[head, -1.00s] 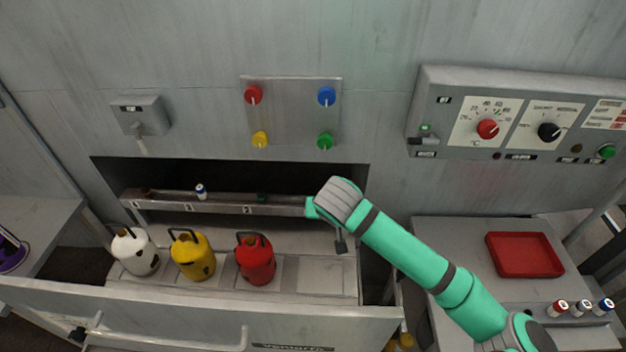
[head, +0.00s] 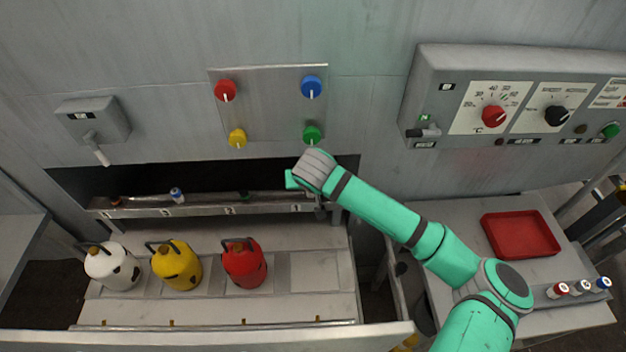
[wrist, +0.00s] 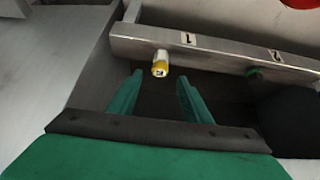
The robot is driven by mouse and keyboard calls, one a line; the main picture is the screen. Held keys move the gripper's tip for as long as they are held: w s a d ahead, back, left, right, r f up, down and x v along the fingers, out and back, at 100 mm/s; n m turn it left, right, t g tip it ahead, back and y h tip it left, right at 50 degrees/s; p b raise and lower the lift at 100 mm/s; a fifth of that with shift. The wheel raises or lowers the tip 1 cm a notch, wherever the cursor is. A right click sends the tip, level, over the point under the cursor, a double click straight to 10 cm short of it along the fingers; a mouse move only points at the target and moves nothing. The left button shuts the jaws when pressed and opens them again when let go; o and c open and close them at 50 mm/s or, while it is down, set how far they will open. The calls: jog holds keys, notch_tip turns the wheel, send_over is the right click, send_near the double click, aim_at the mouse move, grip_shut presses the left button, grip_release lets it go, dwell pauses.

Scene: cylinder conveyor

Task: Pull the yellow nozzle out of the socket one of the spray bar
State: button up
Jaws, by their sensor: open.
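The yellow nozzle (wrist: 160,67), with a whitish body and a yellow end, sits in the spray bar (wrist: 215,52) beside label 1 in the wrist view. My gripper (wrist: 160,77) is open. Its two green fingers point at the nozzle, one to each side and slightly short of it, with nothing held. In the head view the spray bar (head: 262,211) runs across the dark recess. My gripper (head: 320,212) is at its right end by label 1, mostly behind my wrist, and the yellow nozzle is hidden there.
A white and blue nozzle (head: 177,194) is on the bar near label 3, and a green piece (wrist: 254,72) is near label 2. White (head: 112,267), yellow (head: 177,265) and red (head: 244,263) canisters stand below the bar. A red tray (head: 520,236) lies at right.

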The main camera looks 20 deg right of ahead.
jog(key=x, duration=0.6)
jog(key=shift+w+f, duration=0.2)
jog(key=shift+f, duration=0.1)
grip_shut()
